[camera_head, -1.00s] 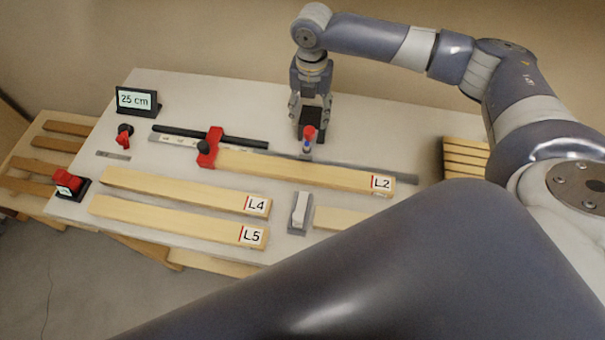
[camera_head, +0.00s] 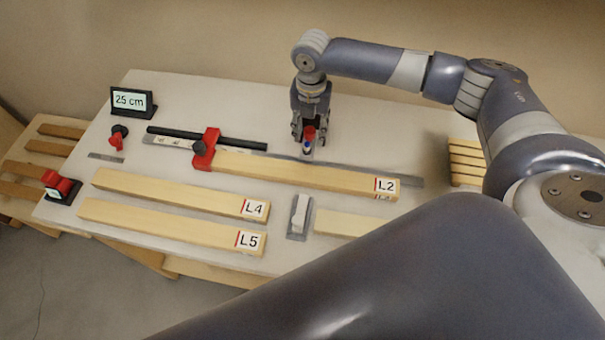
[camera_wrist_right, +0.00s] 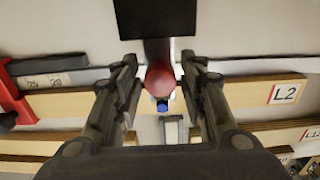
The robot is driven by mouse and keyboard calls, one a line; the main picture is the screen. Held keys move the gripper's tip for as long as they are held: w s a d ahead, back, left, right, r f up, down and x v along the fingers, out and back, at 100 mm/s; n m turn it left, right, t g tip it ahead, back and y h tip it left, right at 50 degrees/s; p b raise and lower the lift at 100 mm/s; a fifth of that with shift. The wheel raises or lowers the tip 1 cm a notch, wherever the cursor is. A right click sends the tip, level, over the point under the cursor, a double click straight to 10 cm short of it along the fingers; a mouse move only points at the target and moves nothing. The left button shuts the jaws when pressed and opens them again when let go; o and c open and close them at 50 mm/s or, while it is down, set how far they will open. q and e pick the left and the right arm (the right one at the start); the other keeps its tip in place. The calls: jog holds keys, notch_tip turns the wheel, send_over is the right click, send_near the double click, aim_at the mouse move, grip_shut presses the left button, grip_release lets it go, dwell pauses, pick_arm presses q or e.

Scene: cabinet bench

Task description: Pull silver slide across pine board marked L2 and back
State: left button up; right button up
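The pine board marked L2 (camera_head: 300,173) lies across the bench, its label at the right end; it also shows in the right wrist view (camera_wrist_right: 255,94). A red knob (camera_head: 309,133) with a blue part below it stands at the board's back edge, on what looks like the silver slide (camera_head: 307,153). The slide is mostly hidden by the gripper and knob. My right gripper (camera_head: 308,138) points down over the knob. In the right wrist view its open fingers (camera_wrist_right: 160,75) stand either side of the red knob (camera_wrist_right: 160,77), with small gaps visible. My left gripper is out of view.
A red stop (camera_head: 207,148) sits at L2's left end, on a ruler rail. Boards L4 (camera_head: 170,192) and L5 (camera_head: 160,222) lie in front. A grey holder with a white block (camera_head: 299,213) stands nearby. A display (camera_head: 132,101) reads 25 cm. My own arm covers the front right.

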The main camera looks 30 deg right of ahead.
aim_at(308, 146)
jog(key=c, duration=0.4)
jog(key=shift+o, duration=0.3)
jog(key=shift+s+a+p, duration=0.45)
jog(key=shift+s+p, duration=0.15)
jog(key=shift+s, duration=0.05)
jog(key=shift+s+a+p, duration=0.4)
jog(key=shift+s+p, duration=0.2)
jog(key=shift+s+a+p, duration=0.85)
jog(key=shift+s+p, duration=0.05)
jog(key=shift+s, duration=0.2)
jog(key=shift+s+a+p, duration=0.8)
jog(key=shift+s+p, duration=0.05)
jog(key=shift+s, duration=0.25)
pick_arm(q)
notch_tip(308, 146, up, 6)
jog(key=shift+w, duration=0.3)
pick_arm(e)
jog(key=shift+s+a+f, duration=0.1)
jog(key=shift+a, duration=0.05)
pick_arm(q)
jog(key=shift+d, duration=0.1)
